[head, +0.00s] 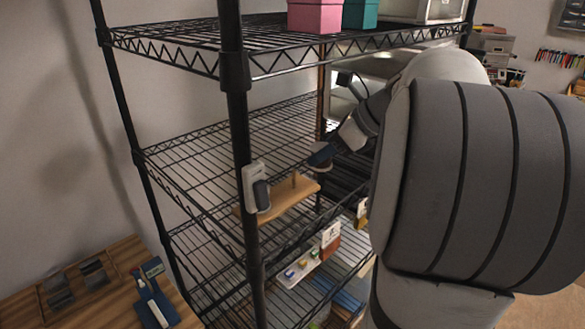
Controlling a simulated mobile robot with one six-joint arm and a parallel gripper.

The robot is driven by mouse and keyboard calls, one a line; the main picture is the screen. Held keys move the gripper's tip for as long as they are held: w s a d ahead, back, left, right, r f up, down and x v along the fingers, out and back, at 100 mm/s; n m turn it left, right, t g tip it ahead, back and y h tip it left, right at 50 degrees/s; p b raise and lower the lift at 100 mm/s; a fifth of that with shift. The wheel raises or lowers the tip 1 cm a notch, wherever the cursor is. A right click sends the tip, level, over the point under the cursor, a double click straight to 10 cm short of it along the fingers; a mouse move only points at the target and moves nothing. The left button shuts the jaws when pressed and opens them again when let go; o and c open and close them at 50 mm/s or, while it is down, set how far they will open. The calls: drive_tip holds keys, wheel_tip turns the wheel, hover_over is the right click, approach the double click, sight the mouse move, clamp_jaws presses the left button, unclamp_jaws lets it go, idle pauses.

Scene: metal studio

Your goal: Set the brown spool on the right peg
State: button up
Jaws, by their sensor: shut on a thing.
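A wooden board (292,200) lies on the middle wire shelf, with one upright peg (295,181) showing toward its right part. Its left part is hidden behind the shelf post and a pale fitting. My gripper (324,151) reaches in from the right, beyond my large grey arm. It is shut on a small dark piece with a brownish lower edge (319,161), which I take to be the brown spool, though it is too small to be sure. The piece is above and to the right of the visible peg, apart from it and tilted.
A black shelf post (239,120) stands in front of the board's left end, with a pale fitting and dark knob (258,188) beside it. The upper shelf (180,45) hangs above the work area. A lower shelf holds a white tray (298,268). A wooden table (110,290) is at lower left.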

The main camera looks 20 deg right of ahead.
drive_tip(key=p, duration=0.1)
hover_over(294, 172)
drive_tip(key=shift+d+r, duration=0.1)
drive_tip(key=shift+d, duration=0.05)
drive_tip(key=f, duration=0.3)
drive_tip(key=shift+w+f, duration=0.1)
drive_tip(key=shift+w, duration=0.15)
drive_tip(key=shift+s+f, duration=0.1)
drive_tip(key=shift+f, duration=1.9)
drive_tip(key=o, duration=0.9)
drive_tip(key=shift+o, duration=0.7)
drive_tip(key=shift+r, duration=0.1)
drive_tip(key=shift+s+d+r, duration=0.15)
drive_tip(key=shift+d+r, duration=0.05)
drive_tip(key=shift+r, duration=0.05)
drive_tip(key=b+v, duration=0.1)
drive_tip(key=v, duration=1)
